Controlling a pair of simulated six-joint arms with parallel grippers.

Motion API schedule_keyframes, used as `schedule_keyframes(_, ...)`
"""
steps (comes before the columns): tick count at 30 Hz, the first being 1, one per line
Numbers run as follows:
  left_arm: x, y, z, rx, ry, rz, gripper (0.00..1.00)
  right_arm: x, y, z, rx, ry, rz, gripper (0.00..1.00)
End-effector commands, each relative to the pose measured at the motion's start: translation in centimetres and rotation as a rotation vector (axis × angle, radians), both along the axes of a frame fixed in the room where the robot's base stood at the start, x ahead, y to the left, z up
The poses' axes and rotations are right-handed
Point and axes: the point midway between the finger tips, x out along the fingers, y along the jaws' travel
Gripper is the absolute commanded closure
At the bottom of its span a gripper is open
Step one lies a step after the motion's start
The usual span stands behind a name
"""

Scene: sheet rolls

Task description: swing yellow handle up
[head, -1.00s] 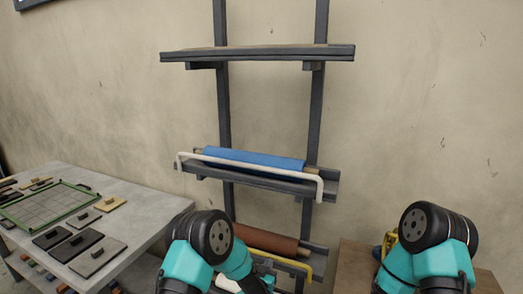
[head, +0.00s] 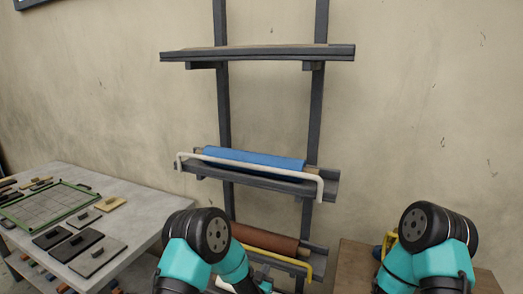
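The yellow handle (head: 295,262) is a bent bar along the front of the lower shelf of the wall rack, and it hangs low in front of a brown roll (head: 262,239). Its left part is hidden behind my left arm. My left gripper (head: 264,286) is at the bottom edge of the head view, just below the handle and mostly hidden by my own arm. Whether it is open, shut or touching the handle cannot be told. My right arm is at the lower right, and its gripper does not show.
A blue roll (head: 255,159) lies on the middle shelf behind a white handle (head: 250,166). The top shelf (head: 260,53) is bare. A grey table (head: 135,213) with flat blocks and a green-edged grid (head: 45,205) stands left. A brown surface (head: 355,265) is at right.

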Motion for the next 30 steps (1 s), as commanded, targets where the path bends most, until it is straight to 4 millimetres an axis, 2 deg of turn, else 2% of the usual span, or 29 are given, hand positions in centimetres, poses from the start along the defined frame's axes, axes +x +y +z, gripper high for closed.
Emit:
schedule_keyframes(24,-5.8,2.4,0.0,0.000,0.001,0.000,1.00,0.0,0.0,0.0,0.000,0.000,0.000,1.00)
schedule_keyframes(30,-6.2,2.6,0.1,0.000,-0.001,0.001,1.00,0.0,0.0,0.0,0.000,0.000,0.000,1.00)
